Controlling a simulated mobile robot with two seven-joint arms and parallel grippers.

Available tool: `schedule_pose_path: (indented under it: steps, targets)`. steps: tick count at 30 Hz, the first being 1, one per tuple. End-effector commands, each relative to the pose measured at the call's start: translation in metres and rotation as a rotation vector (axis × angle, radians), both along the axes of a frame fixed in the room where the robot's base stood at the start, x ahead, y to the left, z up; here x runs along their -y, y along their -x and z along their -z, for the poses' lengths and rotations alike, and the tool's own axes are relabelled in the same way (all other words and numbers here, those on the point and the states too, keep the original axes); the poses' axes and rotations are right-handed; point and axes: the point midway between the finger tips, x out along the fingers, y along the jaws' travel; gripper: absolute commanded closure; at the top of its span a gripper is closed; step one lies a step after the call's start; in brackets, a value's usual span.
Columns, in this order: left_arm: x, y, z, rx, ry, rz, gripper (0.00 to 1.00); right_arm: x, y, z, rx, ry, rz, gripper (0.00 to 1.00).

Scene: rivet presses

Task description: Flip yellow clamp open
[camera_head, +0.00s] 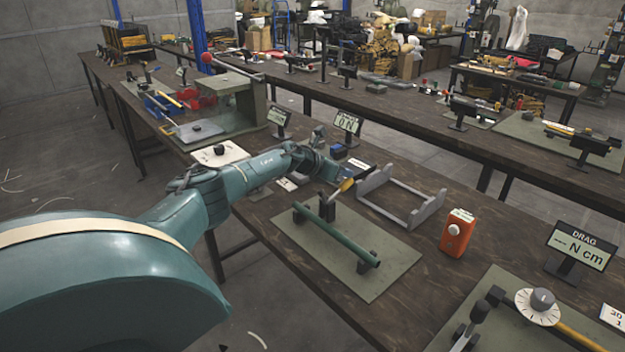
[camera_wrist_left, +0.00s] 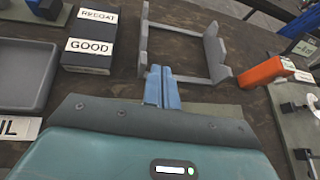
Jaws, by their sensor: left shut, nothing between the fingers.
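The yellow clamp (camera_head: 347,184) shows as a short yellow handle on a dark upright beside a long green tube (camera_head: 335,235). The tube lies on dark supports on a grey-green mat (camera_head: 393,262). The handle is tilted up to the right. My left arm reaches in from the left, and its hand end is just behind and left of the handle. In the left wrist view my left gripper (camera_wrist_left: 162,76) has its blue fingers together with nothing between them. The clamp cannot be made out in that view. I cannot tell whether the fingers touch the handle. My right gripper is not in view.
A grey cradle frame (camera_head: 395,203) stands just behind the mat; it also shows in the left wrist view (camera_wrist_left: 214,55). An orange box (camera_head: 457,234) stands to its right. A drag display (camera_head: 580,250) stands farther right. A grey tray (camera_wrist_left: 22,75) and a labelled dark box (camera_wrist_left: 90,28) lie left of the fingers.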

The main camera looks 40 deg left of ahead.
Motion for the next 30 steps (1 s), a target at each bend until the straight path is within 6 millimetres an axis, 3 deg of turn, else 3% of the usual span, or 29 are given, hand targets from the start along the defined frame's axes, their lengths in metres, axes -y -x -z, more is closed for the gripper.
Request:
schedule_pose_path:
  steps: [16,23,25,30]
  targets:
    - [-0.002,0.002,-0.003,-0.007,-0.004,-0.001,1.00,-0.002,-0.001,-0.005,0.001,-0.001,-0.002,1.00]
    - [-0.009,0.007,-0.045,-0.005,-0.003,0.001,1.00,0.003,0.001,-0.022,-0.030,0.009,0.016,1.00]
    - [-0.013,0.012,-0.055,-0.002,-0.007,0.001,1.00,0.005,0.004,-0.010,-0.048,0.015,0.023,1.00]
    - [-0.019,0.024,-0.090,-0.002,-0.006,0.002,1.00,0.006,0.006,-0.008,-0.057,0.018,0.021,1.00]
